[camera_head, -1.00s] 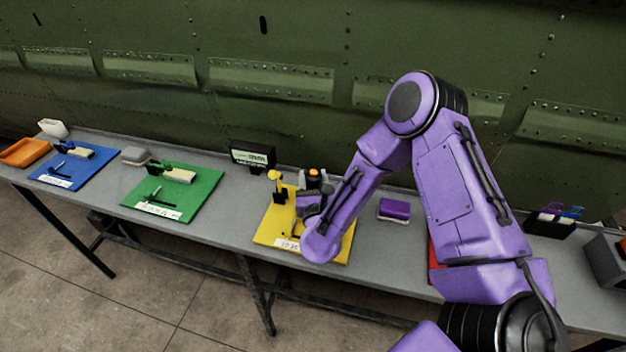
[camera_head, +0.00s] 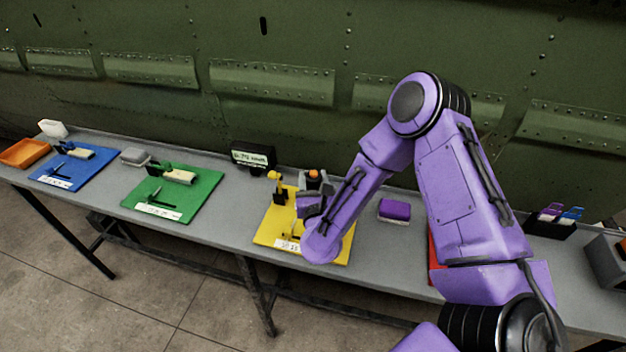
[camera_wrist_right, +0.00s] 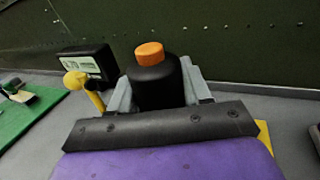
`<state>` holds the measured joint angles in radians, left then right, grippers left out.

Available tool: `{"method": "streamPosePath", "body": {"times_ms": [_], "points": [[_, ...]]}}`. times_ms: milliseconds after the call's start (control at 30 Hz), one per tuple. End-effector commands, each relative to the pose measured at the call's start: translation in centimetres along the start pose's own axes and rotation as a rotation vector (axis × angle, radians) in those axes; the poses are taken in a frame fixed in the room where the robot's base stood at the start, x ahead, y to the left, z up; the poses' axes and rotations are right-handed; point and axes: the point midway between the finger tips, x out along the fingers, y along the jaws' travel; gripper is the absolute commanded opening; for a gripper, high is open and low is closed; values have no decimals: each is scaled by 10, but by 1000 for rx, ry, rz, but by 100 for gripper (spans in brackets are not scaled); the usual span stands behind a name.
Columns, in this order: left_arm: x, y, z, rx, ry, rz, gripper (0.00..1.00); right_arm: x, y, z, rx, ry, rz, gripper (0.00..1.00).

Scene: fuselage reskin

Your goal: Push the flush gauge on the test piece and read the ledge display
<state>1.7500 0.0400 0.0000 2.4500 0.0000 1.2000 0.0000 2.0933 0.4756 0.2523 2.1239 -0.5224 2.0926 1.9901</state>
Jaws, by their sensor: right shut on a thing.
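The flush gauge, a black cylinder with an orange top (camera_head: 314,173), stands over the yellow board (camera_head: 270,234). It shows large in the right wrist view (camera_wrist_right: 150,52). My right gripper (camera_wrist_right: 158,88) has its grey fingers shut on either side of the gauge body. In the head view the gripper (camera_head: 312,188) is partly covered by my forearm. The test piece and the gauge's lower end are hidden, so contact cannot be seen. The ledge display (camera_head: 252,156) is a black box with a pale lit screen; it also shows in the wrist view (camera_wrist_right: 92,64). Its digits are too small to read surely.
A yellow-headed tool (camera_head: 274,176) stands just left of the gauge. A green board (camera_head: 200,200) and a blue board (camera_head: 76,172) with tools lie further left. A purple block (camera_head: 394,209) sits right of the yellow board. The riveted green fuselage wall rises behind the bench.

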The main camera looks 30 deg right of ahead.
Motion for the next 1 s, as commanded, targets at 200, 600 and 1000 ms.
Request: {"method": "streamPosePath", "body": {"times_ms": [200,600,1000], "points": [[-17,-2,-7,0,0,0,43,1,0,27,3,-5,0,17],[-40,-4,-16,0,0,0,43,1,1,65,3,-5,0,17],[-41,-4,-17,0,0,0,43,1,1,68,3,-6,0,17]]}}
